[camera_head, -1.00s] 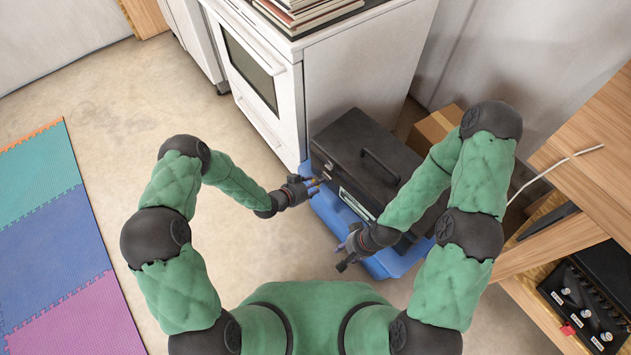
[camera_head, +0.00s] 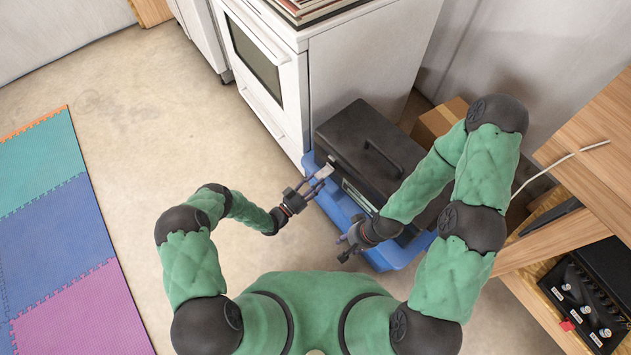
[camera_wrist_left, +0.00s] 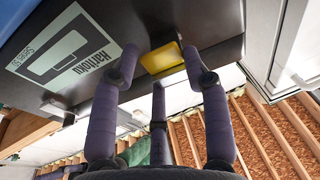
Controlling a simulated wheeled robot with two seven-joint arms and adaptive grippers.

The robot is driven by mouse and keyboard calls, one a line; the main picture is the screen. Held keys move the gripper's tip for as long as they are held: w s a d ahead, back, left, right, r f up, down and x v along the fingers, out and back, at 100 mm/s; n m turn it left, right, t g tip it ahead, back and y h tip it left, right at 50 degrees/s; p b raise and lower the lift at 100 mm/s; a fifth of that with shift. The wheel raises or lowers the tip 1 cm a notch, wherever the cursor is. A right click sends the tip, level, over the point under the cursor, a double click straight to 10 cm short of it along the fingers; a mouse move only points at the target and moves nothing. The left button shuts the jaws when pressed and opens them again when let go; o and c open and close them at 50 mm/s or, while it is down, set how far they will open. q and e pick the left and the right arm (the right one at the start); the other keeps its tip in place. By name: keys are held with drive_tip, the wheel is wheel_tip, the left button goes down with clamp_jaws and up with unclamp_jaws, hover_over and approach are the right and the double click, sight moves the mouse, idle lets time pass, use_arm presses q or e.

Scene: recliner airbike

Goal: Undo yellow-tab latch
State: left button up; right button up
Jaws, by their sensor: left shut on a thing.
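The black case (camera_head: 362,150) has a top handle and stands in a blue tray (camera_head: 345,207). The yellow-tab latch (camera_wrist_left: 160,58) is on the case's front, beside a printed label (camera_wrist_left: 62,50). In the head view, a pale latch plate (camera_head: 324,172) sticks out from the case's front left. My left gripper (camera_head: 312,188) is at this plate; in the left wrist view its fingers (camera_wrist_left: 160,72) flank the yellow tab, and it is shut on it. My right gripper (camera_head: 347,248) is low by the tray's front edge; its jaw state is unclear.
A white oven (camera_head: 262,75) stands left of the case, close to it. A cardboard box (camera_head: 437,122) is behind, and a wooden shelf unit (camera_head: 560,240) is at right. Open floor lies at left, up to foam mats (camera_head: 55,230). Another metal latch (camera_wrist_left: 56,110) shows past the label.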

use_arm(q)
drive_tip(key=shift+d+f+t+h, duration=0.1)
drive_tip(key=shift+f+t+h, duration=0.2)
drive_tip(key=shift+t+h, duration=0.1)
idle(0.4)
drive_tip(key=o, duration=1)
drive_tip(key=shift+c, duration=0.2)
drive_tip(key=v, duration=1.2)
